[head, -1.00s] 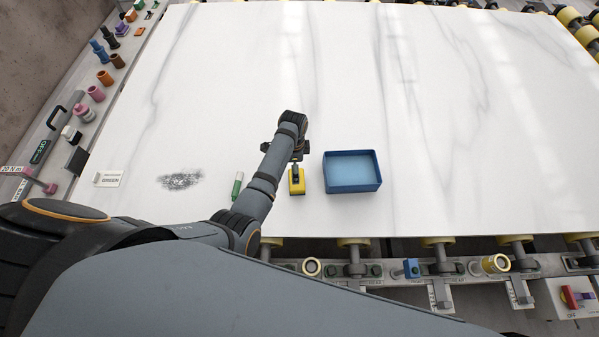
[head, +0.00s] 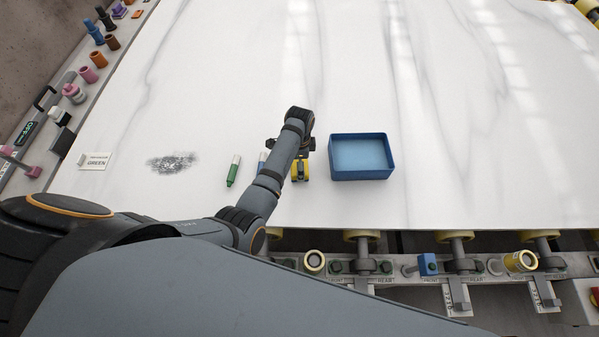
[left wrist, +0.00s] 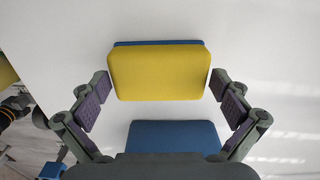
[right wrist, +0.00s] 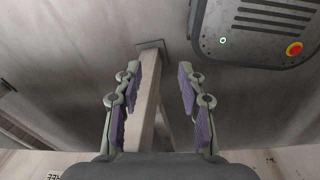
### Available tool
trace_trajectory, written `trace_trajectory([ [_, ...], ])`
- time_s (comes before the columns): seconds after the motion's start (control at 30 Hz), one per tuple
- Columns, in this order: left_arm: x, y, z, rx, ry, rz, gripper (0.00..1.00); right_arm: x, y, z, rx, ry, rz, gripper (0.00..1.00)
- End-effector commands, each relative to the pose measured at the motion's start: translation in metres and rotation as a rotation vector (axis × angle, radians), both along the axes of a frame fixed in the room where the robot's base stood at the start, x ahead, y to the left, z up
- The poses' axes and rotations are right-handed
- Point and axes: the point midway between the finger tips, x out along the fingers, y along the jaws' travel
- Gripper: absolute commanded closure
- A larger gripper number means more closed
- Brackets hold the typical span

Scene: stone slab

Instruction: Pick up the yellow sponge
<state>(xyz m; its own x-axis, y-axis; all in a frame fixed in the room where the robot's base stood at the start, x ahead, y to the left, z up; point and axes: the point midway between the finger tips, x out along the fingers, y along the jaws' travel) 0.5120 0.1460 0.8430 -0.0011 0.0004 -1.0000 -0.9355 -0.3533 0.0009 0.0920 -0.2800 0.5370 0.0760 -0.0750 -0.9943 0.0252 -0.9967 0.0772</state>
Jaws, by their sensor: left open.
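The yellow sponge (head: 305,176) lies on the white slab, left of the blue tray. In the head view my left gripper (head: 299,158) is over it and partly hides it. In the left wrist view the sponge (left wrist: 158,74) shows its yellow face, with a blue strip along its upper edge. The fingers of my left gripper (left wrist: 160,88) are spread, one at each short end of the sponge, with gaps on both sides. My right gripper (right wrist: 158,75) is open and empty in the right wrist view, away from the slab.
The blue tray (head: 361,174) stands just right of the sponge. A green marker (head: 233,171) and a blue marker (head: 262,160) lie to its left, near my arm. A dark smudge (head: 172,162) and a card (head: 95,160) are farther left. The slab beyond is clear.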

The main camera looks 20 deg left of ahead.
Motion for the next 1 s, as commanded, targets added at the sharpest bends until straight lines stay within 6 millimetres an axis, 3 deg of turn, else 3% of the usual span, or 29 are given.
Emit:
trace_trajectory([
  [0.03,0.000,0.000,-0.010,0.000,-0.001,0.000,0.00,0.002,0.000,-0.012,0.000,-0.003,0.000,0.60],
  [0.27,0.000,0.000,-0.007,0.000,0.000,0.000,0.00,0.018,0.001,-0.007,0.002,-0.028,0.001,0.60],
  [0.5,0.000,0.000,-0.007,0.000,0.000,0.000,0.28,0.018,0.003,-0.007,0.003,-0.030,0.000,0.60],
  [0.83,0.000,0.000,-0.004,0.000,0.000,0.000,0.28,0.015,0.003,-0.008,0.003,-0.024,0.000,0.60],
  [1.0,0.001,0.000,0.017,-0.001,-0.003,0.000,0.28,0.015,0.002,-0.008,0.003,-0.023,0.000,0.60],
])
